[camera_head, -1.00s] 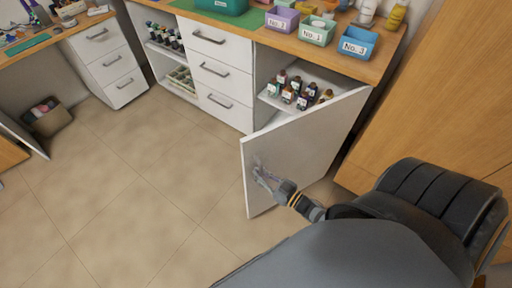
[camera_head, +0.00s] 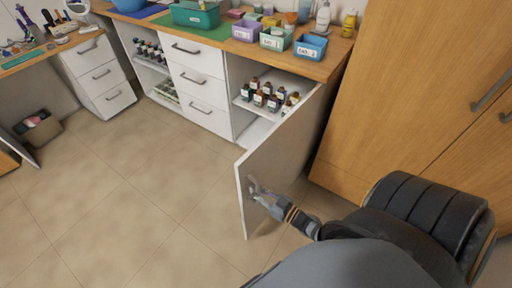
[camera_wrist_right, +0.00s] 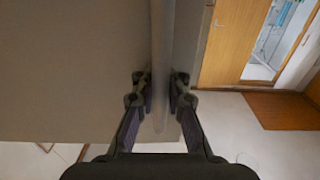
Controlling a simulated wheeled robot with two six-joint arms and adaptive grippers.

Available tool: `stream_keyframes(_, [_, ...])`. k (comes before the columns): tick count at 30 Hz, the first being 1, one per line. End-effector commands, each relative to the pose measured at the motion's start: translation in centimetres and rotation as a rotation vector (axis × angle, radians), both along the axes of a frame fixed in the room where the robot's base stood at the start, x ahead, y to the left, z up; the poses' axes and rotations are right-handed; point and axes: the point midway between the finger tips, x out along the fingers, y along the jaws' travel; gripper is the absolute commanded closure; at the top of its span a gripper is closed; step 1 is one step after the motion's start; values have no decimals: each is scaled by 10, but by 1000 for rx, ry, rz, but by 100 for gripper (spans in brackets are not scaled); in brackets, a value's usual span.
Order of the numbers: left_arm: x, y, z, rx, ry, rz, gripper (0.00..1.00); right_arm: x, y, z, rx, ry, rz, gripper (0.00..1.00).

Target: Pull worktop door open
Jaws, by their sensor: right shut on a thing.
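The white worktop door (camera_head: 280,150) stands swung out from the right end of the worktop cabinet, wide open, with its outer face toward me. My right gripper (camera_head: 254,188) is at that face near the door's free edge, shut on the upright handle. In the right wrist view the handle (camera_wrist_right: 161,60) is a grey vertical bar between the two fingers (camera_wrist_right: 160,95), with the door face (camera_wrist_right: 75,70) filling the left. My left gripper is not in view.
Several small bottles (camera_head: 263,97) stand on the shelf inside the open cabinet. White drawers (camera_head: 202,83) are left of it. A tall wooden cabinet (camera_head: 395,90) stands close on the right. The tiled floor (camera_head: 140,180) left of the door is clear.

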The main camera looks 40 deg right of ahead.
Motion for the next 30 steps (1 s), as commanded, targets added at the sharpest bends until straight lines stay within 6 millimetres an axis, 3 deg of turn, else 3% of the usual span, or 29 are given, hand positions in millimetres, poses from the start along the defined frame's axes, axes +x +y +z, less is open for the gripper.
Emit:
stream_keyframes(9, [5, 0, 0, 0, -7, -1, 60, 0, 0, 0, 1, 0, 0, 100])
stream_keyframes(10, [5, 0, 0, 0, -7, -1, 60, 0, 0, 0, 1, 0, 0, 86])
stream_keyframes(12, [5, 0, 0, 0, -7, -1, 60, 0, 0, 0, 1, 0, 0, 77])
stream_keyframes(22, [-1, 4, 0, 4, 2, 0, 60, -3, 0, -1, 0, 1, 1, 76])
stream_keyframes(26, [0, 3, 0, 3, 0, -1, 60, -20, -6, -2, -1, 5, 1, 76])
stream_keyframes(30, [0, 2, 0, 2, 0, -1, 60, -53, -17, -2, -1, 6, 2, 76])
